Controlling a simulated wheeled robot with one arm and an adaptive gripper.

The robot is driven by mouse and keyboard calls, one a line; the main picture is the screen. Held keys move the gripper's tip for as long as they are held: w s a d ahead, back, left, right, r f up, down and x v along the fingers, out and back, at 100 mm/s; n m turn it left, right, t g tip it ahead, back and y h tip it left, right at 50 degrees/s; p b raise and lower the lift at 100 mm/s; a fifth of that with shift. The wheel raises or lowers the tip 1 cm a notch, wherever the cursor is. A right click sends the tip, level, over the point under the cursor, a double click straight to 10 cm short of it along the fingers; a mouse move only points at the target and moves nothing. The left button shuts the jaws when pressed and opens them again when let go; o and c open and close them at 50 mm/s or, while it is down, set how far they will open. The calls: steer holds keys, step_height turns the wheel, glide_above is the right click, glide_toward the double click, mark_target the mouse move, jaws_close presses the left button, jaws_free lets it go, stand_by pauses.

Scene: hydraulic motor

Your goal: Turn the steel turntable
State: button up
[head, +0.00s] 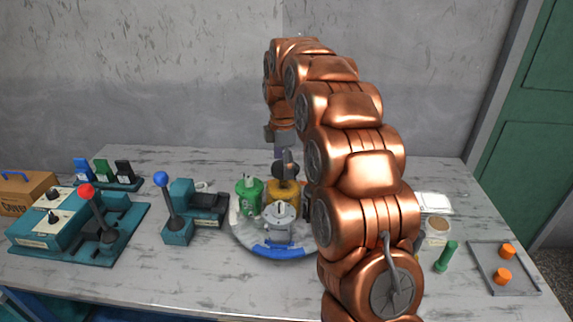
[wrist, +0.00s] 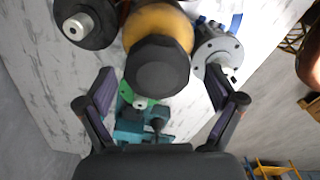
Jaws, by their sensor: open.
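The steel turntable (head: 240,235) is a round disc on the table, left of my arm in the head view. A blue segment (head: 280,250) marks its front rim. It carries a green part (head: 248,197), a yellow part (head: 281,191) with a dark top, and a grey flanged motor (head: 279,220). My arm hides its right side. My gripper (head: 285,157) points down above the back of the turntable. In the wrist view my gripper (wrist: 161,78) is open, with the yellow part's dark knob (wrist: 156,66) ahead between the fingers. Contact cannot be told.
A teal unit with a blue-knobbed lever (head: 178,220) stands left of the turntable. A larger teal console with a red-knobbed lever (head: 90,240) is farther left. At right are a green cylinder (head: 446,256) and a tray (head: 520,288) with orange pieces. The front table strip is clear.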

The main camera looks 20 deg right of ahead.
steer(key=shift+r, duration=3.7)
steer(key=shift+d, duration=0.1)
